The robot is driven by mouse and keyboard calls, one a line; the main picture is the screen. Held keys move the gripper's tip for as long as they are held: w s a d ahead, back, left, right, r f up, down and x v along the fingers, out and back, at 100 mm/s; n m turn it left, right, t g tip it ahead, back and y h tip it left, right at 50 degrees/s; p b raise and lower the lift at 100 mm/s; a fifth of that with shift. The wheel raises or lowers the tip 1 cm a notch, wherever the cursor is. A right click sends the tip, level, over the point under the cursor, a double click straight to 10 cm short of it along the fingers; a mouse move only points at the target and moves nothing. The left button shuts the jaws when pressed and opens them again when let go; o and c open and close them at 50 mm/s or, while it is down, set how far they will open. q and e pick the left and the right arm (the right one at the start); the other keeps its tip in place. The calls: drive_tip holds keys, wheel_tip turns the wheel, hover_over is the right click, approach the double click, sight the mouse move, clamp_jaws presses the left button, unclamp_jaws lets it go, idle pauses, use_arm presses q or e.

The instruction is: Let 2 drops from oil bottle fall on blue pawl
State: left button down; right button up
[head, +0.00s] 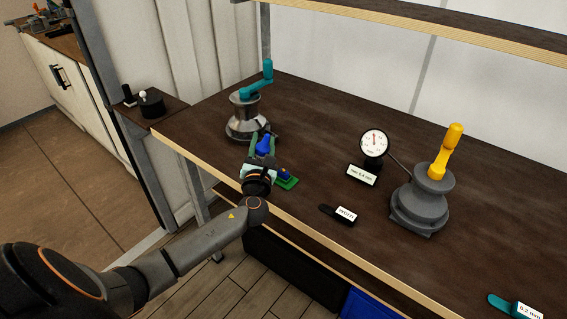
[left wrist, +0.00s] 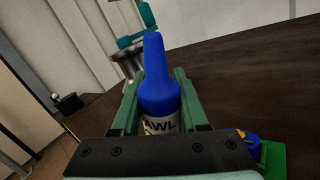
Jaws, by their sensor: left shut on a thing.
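My left gripper (head: 263,143) is shut on a blue oil bottle (left wrist: 158,88) with a tapered nozzle and a white label of which "AWL" shows. The green fingers stand on either side of the bottle, which also shows in the head view (head: 264,148). The nozzle points away from the wrist; its exact tilt is hard to tell. Just right of the gripper, near the table's front edge, a small blue part (head: 284,173), likely the blue pawl, sits on a green pad (head: 289,184). It shows with a yellow spot in the left wrist view (left wrist: 244,139). My right gripper is out of view.
A silver winch (head: 243,124) with a teal handle stands behind the bottle. A grey winch (head: 419,207) with a yellow handle and a dial gauge (head: 374,142) stand right. Labelled dark (head: 338,214) and teal (head: 503,305) items lie along the front. The table middle is clear; a shelf overhangs the back.

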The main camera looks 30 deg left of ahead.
use_arm(q)
drive_tip(key=n, duration=0.1)
drive_tip(key=a+n, duration=0.1)
drive_tip(key=n+g+p, duration=0.1)
drive_tip(key=shift+s+a+f+n+h, duration=0.1)
drive_tip(key=shift+s+a+n+h, duration=0.1)
drive_tip(key=shift+s+n+h, duration=0.1)
drive_tip(key=shift+w+f, duration=0.1)
drive_tip(key=shift+f, duration=0.15)
drive_tip(key=shift+r+p, duration=0.9)
drive_tip(key=shift+r, duration=1.15)
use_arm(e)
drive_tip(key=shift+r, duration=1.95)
